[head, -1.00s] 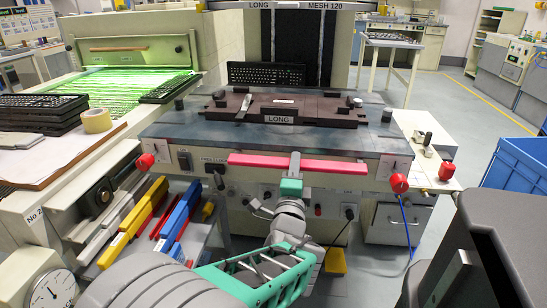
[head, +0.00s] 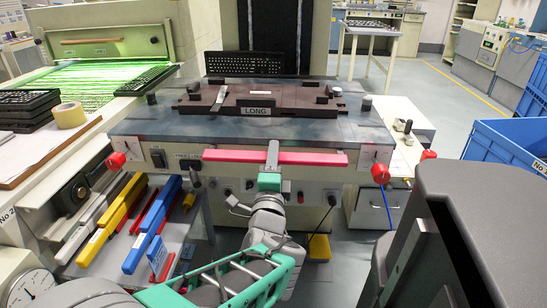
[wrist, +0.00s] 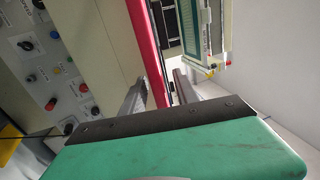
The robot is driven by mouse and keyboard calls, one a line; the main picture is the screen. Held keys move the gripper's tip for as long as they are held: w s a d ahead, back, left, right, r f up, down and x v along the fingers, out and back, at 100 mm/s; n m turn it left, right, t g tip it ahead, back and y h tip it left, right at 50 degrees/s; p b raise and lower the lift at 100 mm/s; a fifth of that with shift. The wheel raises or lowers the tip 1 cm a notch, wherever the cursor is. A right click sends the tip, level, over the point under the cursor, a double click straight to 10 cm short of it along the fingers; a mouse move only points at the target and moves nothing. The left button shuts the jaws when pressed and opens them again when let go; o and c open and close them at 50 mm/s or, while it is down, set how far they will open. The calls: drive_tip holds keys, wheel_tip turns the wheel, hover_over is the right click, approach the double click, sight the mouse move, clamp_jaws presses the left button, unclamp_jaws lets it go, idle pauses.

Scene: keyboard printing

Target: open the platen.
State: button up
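The pink-red handle bar (head: 235,155) runs across the front edge of the printing machine. The dark platen bed with the LONG label (head: 285,102) lies flat on the machine top behind it. A tall upright screen panel (head: 273,35) stands at the back. My gripper (head: 272,155) is at about the middle of the bar, one finger showing above its top. In the wrist view the red bar (wrist: 146,45) passes between my two grey fingers (wrist: 160,88), with narrow gaps seeming to show beside it. Firm contact is not visible.
A control panel (wrist: 50,75) with knobs and buttons sits below the bar. Red knobs (head: 115,160) stick out at the machine's front corners. Blue and yellow tools (head: 150,228) lie on a low shelf at left. Blue crates (head: 505,145) stand at right.

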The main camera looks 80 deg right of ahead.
drive_tip(key=b+v, duration=0.1)
drive_tip(key=v, duration=0.7)
